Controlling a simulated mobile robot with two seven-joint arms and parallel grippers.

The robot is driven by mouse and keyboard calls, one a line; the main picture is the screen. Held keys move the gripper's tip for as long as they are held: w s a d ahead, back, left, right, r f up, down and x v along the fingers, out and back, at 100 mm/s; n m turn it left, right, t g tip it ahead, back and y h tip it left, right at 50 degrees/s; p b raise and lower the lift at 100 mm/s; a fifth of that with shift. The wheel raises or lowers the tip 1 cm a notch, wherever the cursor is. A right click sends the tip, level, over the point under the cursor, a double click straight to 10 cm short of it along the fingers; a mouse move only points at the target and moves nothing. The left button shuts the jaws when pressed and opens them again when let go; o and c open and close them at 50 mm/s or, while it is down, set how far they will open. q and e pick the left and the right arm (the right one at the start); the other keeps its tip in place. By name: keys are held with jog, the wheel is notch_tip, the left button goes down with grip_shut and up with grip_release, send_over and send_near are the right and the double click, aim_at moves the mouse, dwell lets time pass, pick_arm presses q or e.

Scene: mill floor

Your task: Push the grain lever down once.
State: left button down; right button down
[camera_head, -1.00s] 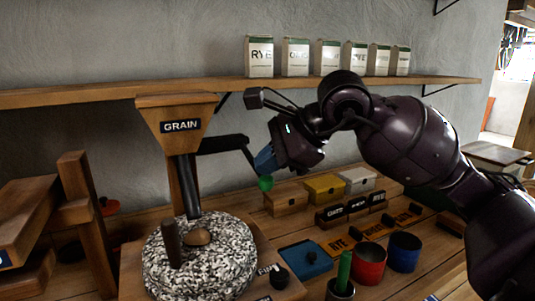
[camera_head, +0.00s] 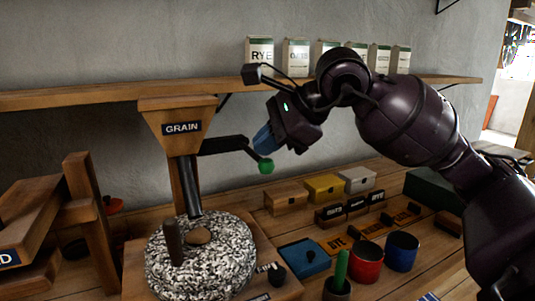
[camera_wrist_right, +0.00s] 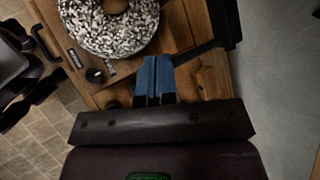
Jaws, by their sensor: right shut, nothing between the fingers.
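The grain hopper (camera_head: 178,115) is a wooden funnel labelled GRAIN above a speckled millstone (camera_head: 200,257). Its black lever (camera_head: 222,145) reaches right from the hopper and bends down to a green knob (camera_head: 266,166). My right gripper (camera_head: 263,138) is shut and empty, with its blue fingertips just above the knob; I cannot tell whether they touch the lever. My left gripper is not in view.
A shelf (camera_head: 120,95) with several labelled seed boxes runs along the wall behind. Below the lever, the bench holds small drawers (camera_head: 286,199), a blue-lidded box (camera_head: 304,258), and red and blue cups (camera_head: 402,251). A wooden press frame (camera_head: 88,200) stands at left.

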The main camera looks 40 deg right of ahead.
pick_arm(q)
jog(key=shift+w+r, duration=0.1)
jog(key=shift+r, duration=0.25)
pick_arm(e)
jog(key=shift+r, duration=0.8)
jog(key=shift+r+p, duration=0.55)
jog(key=shift+r, duration=0.6)
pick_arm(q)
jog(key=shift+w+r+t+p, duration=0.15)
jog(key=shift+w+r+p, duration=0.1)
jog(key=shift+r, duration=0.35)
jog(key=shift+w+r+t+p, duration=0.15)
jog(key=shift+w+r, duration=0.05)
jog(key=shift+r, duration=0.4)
pick_arm(e)
jog(key=shift+r, duration=1.35)
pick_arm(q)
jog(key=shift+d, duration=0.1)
